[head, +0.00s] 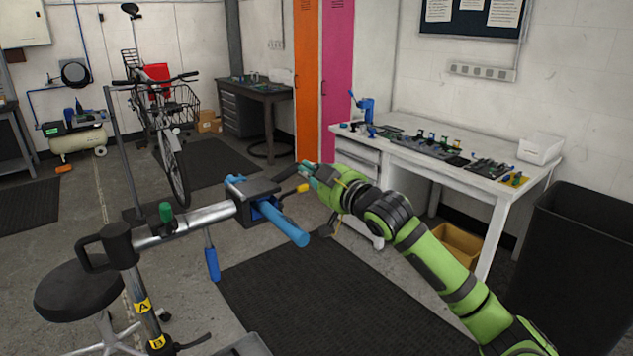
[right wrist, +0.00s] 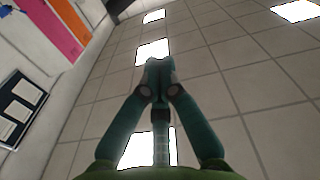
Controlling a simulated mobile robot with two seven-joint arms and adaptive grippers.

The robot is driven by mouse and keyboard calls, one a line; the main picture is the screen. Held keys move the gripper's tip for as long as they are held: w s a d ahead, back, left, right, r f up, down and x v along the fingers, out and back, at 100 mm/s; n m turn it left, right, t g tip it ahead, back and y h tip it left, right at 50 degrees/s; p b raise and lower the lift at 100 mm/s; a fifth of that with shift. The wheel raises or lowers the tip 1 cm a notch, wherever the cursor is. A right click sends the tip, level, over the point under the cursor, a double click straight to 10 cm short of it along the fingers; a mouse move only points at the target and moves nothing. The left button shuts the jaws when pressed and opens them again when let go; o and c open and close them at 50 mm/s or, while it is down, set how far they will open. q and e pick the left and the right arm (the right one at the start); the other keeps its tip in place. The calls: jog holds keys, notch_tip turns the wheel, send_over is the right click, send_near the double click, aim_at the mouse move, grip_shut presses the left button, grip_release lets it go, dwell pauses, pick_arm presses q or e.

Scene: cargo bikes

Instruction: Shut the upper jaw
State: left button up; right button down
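The repair stand's clamp head (head: 258,189) is a dark grey block at the end of a silver arm, in the middle of the head view. A blue tube (head: 285,222) sticks out of it toward me. A dark piece (head: 287,174), perhaps the upper jaw, slants up from the block's right side; I cannot tell how far it is open. My right gripper (head: 306,169) is at this piece's upper end, its fingers together; contact is unclear. In the right wrist view its fingertips (right wrist: 158,68) meet with nothing seen between them. My left gripper is out of view.
A yellow-ended lever (head: 296,190) is just below my right gripper. A white workbench (head: 450,165) with tools stands behind on the right, a black bin (head: 580,260) at far right. A round stool (head: 78,290) is at left. The dark floor mat (head: 330,300) is clear.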

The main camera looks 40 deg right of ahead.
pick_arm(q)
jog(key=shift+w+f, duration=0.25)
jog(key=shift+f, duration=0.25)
pick_arm(e)
jog(key=s, duration=0.2)
jog(key=shift+s+a+r, duration=0.1)
jog(key=shift+s+r, duration=0.1)
jog(key=shift+s, duration=0.15)
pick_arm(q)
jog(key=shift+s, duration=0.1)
